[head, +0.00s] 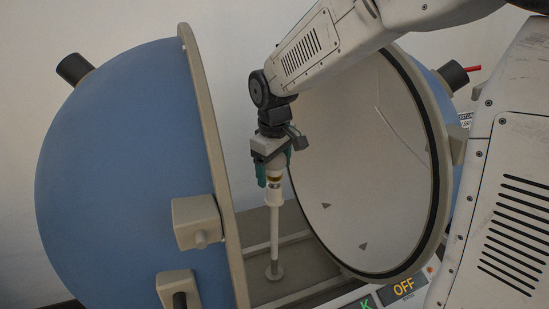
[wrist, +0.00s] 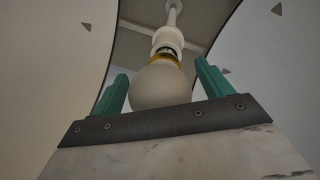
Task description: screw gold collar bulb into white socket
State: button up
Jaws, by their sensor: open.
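The gold collar bulb has a white globe (wrist: 160,88) and a gold collar (wrist: 166,55). In the wrist view its collar meets the white socket (wrist: 168,37), and the bulb is in line with it. I cannot tell how deep the bulb is seated. In the head view the socket (head: 275,197) tops a thin upright post, with the gold collar (head: 274,179) just above it. My gripper (head: 273,176) is above the socket, pointing down. Its green fingers (wrist: 160,90) stand on both sides of the globe, with gaps, so it is open around the bulb.
The post rises from a round foot (head: 274,272) on a beige frame between two sphere halves. The blue left half (head: 120,170) and the white-lined right half (head: 365,150) stand close on either side. A panel reading OFF (head: 403,288) is at the lower right.

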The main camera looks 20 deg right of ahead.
jog(key=shift+f, duration=0.1)
jog(key=c, duration=1.1)
jog(key=shift+o, duration=0.2)
jog(key=m, duration=0.4)
jog(key=shift+m+h, duration=0.3)
jog(key=m+g, duration=0.1)
jog(key=m, duration=0.3)
jog(key=shift+s, duration=0.1)
jog(key=m, duration=0.4)
jog(key=shift+m+g+h, duration=0.3)
jog(key=shift+g, duration=0.1)
jog(key=m, duration=0.3)
jog(key=shift+s+g, duration=0.1)
jog(key=shift+g, duration=0.2)
jog(key=m, duration=0.3)
jog(key=m+g, duration=0.1)
jog(key=m, duration=0.2)
jog(key=shift+s+m+y, duration=0.1)
jog(key=shift+m+y, duration=0.3)
jog(key=o, duration=0.9)
jog(key=shift+c, duration=0.2)
